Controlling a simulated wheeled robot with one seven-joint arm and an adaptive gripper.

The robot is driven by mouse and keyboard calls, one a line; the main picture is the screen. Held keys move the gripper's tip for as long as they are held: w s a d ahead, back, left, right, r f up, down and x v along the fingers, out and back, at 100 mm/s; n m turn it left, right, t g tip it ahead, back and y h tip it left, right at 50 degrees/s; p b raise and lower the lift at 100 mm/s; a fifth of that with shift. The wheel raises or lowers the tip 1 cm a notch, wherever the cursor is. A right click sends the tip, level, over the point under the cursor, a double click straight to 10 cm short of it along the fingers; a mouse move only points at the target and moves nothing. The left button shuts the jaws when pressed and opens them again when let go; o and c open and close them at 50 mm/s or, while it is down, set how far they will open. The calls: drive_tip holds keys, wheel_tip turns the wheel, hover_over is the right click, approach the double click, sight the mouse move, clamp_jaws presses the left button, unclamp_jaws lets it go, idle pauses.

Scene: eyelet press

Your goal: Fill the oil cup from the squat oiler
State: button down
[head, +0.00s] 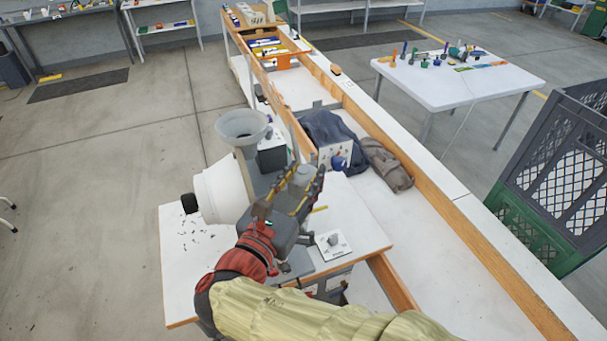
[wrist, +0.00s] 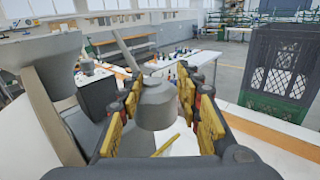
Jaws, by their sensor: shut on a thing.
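The squat oiler (wrist: 157,106) is a grey, short, round can with a thin spout slanting up and to the left in the wrist view. My gripper (wrist: 160,112) is shut on it, with the yellow finger pads on either side of its body. In the head view the oiler (head: 303,175) shows between the fingers of my gripper (head: 302,188), above the press bench and right of the press. The eyelet press (head: 262,180) has a grey body, a pale funnel-shaped hopper (head: 243,127) and a white drum (head: 222,190). I cannot make out the oil cup for certain.
Dark cloth (head: 330,130) and a grey-brown cloth (head: 387,165) lie behind. A green and grey crate (head: 545,185) stands at right. A white table (head: 455,85) holds small items.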

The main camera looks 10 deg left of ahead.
drive_tip(key=shift+s+r+p, duration=0.1)
drive_tip(key=shift+r+p, duration=0.2)
drive_tip(key=shift+p, duration=0.8)
drive_tip(key=n+g+p, duration=0.1)
drive_tip(key=p, duration=0.5)
drive_tip(key=s+n+g+p, duration=0.1)
drive_tip(key=g+p, duration=0.1)
drive_tip(key=p, duration=0.4)
drive_tip(key=n+g+p, duration=0.2)
drive_tip(key=p, duration=0.4)
drive_tip(key=shift+s+d+r+p, duration=0.15)
drive_tip(key=shift+d+r+p, duration=0.15)
drive_tip(key=shift+d+p, duration=0.1)
drive_tip(key=shift+w+a+r+n+g+p, duration=0.1)
drive_tip(key=shift+w+r+n+g+p, duration=0.1)
drive_tip(key=shift+n+g+p, duration=0.35)
drive_tip(key=shift+w+a+n+g+h, duration=0.15)
drive_tip(key=shift+w+n+g+h, duration=0.15)
drive_tip(key=shift+g, duration=0.15)
drive_tip(key=shift+w+a+r+n+g+h, duration=0.15)
drive_tip(key=shift+w+n+g+h, duration=0.1)
drive_tip(key=shift+n+g, duration=0.25)
drive_tip(key=shift+w+a+r+n+g+h, duration=0.15)
drive_tip(key=shift+n+g+h, duration=0.1)
drive_tip(key=shift+g, duration=0.35)
drive_tip(key=shift+d, duration=0.1)
